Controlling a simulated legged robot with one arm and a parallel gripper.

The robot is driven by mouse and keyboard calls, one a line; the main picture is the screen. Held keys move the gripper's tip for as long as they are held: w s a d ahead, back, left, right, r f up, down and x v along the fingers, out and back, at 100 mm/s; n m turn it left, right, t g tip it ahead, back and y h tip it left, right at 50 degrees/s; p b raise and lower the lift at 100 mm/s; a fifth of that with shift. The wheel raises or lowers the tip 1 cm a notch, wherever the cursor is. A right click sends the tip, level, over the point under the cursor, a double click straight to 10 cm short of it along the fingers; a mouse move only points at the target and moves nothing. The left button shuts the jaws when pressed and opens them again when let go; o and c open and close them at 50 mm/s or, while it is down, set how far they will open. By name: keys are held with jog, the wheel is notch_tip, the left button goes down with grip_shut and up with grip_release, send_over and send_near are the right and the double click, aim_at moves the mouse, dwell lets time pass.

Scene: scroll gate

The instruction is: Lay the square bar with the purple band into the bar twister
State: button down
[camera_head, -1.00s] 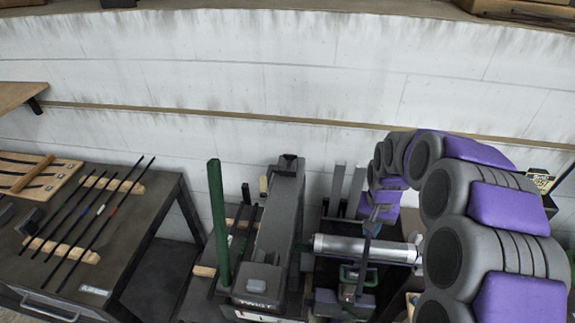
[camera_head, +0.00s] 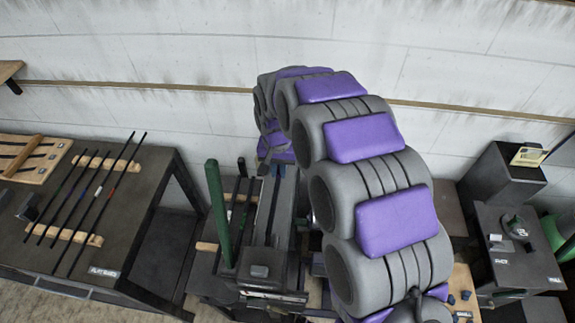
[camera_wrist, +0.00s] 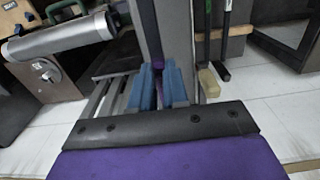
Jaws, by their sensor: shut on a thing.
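My gripper (camera_wrist: 162,88) is shut on the dark square bar (camera_wrist: 148,30), with its blue fingers on either side; purple shows between them. In the head view, my gripper (camera_head: 277,171) is at the far end of the bar twister (camera_head: 259,272), partly hidden by my arm. The bar (camera_head: 272,207) runs lengthwise along the top of the twister's grey bed. I cannot tell whether it touches the bed or hangs just above it. The twister has a tall green lever (camera_head: 217,205) at its left front.
A dark table (camera_head: 145,215) at left carries several bars with coloured bands on wooden rails (camera_head: 65,232). More bars (camera_head: 240,200) stand beside the twister. A silver cylinder machine (camera_wrist: 60,38) is on its other side. Dark stands (camera_head: 505,230) are at right.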

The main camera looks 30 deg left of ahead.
jog(key=shift+a+f, duration=0.1)
jog(key=shift+f, duration=0.1)
jog(key=shift+s+d+f+b, duration=0.2)
jog(key=shift+f, duration=0.25)
jog(key=shift+s+d+f+b, duration=0.15)
jog(key=shift+d+f+b, duration=0.05)
jog(key=shift+f, duration=0.25)
jog(key=shift+s+a+f+b, duration=0.1)
jog(key=shift+s+a+f, duration=0.1)
jog(key=shift+f, duration=0.4)
jog(key=shift+s+a+f+b, duration=0.1)
jog(key=shift+a+f, duration=0.15)
jog(key=shift+f, duration=0.3)
jog(key=shift+s+a+f+b, duration=0.1)
jog(key=shift+a+f, duration=0.1)
jog(key=shift+f, duration=0.6)
jog(key=shift+w+d, duration=0.1)
jog(key=shift+w, duration=0.1)
jog(key=shift+f, duration=0.3)
jog(key=c, duration=1.1)
grip_release()
jog(key=shift+o, duration=0.2)
